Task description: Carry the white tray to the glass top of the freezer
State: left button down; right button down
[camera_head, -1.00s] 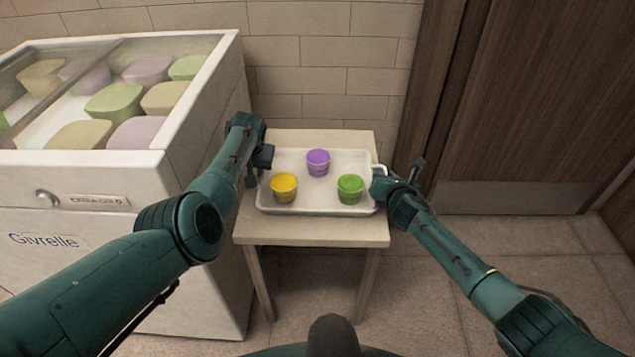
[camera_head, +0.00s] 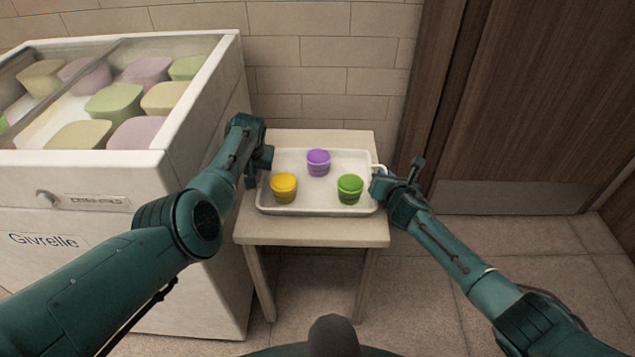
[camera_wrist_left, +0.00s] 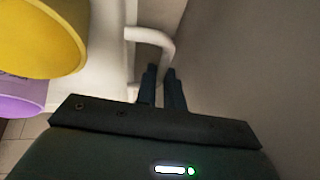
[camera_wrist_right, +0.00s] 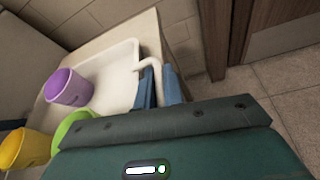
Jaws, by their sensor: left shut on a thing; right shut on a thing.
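The white tray (camera_head: 318,208) is on a small pale table and holds a yellow cup (camera_head: 284,187), a purple cup (camera_head: 318,162) and a green cup (camera_head: 350,188). My left gripper (camera_wrist_left: 162,88) is shut on the tray's left handle (camera_wrist_left: 155,38); in the head view my arm hides that handle. My right gripper (camera_head: 378,184) is shut on the tray's right handle, which also shows in the right wrist view (camera_wrist_right: 150,64). The freezer (camera_head: 205,130) stands at the left, with its glass top (camera_head: 60,75) over several pastel tubs.
The small table (camera_head: 310,234) stands against the tiled wall (camera_head: 330,60), close beside the freezer's right side. The freezer's raised white rim (camera_head: 205,90) is higher than the table. A wooden door (camera_head: 550,90) is at the right, with open floor (camera_head: 520,250) before it.

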pick_arm(q)
jog(key=shift+r, duration=0.1)
